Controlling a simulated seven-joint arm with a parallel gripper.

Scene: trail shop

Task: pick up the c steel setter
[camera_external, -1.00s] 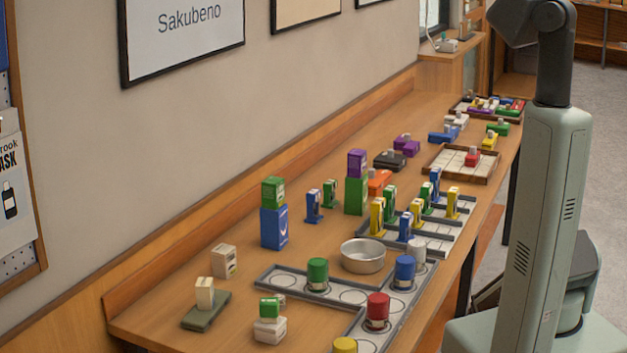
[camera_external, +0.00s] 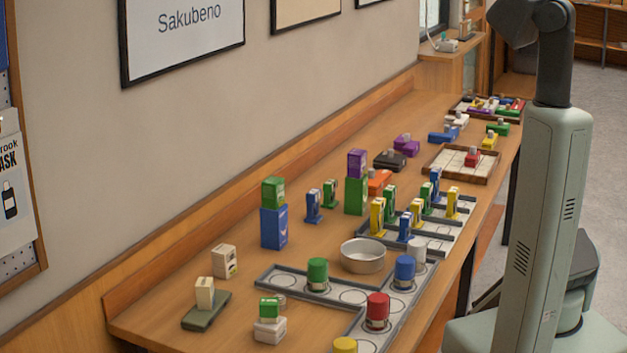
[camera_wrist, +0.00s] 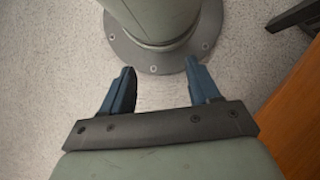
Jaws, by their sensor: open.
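No label that reads "c steel setter" can be made out, so I cannot tell which thing it is. A grey-white cylinder (camera_external: 416,250) stands in the grey tray (camera_external: 263,280), behind a blue cylinder (camera_external: 404,269). A green cylinder (camera_external: 317,272), a red one (camera_external: 377,308) and a yellow one (camera_external: 344,345) stand at other places in that tray. My gripper (camera_wrist: 160,70) shows only in the wrist view. Its two dark blue fingers are apart with nothing between them. It is above the grey floor near my own round base, away from the tray.
A round metal bowl (camera_external: 363,256) sits beside the tray. Coloured upright pieces stand in racks farther back, and stacked boxes (camera_external: 274,228) stand toward the wall. The table's edge (camera_wrist: 300,120) is at the right of the wrist view. Bare wood shows at the table's near left.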

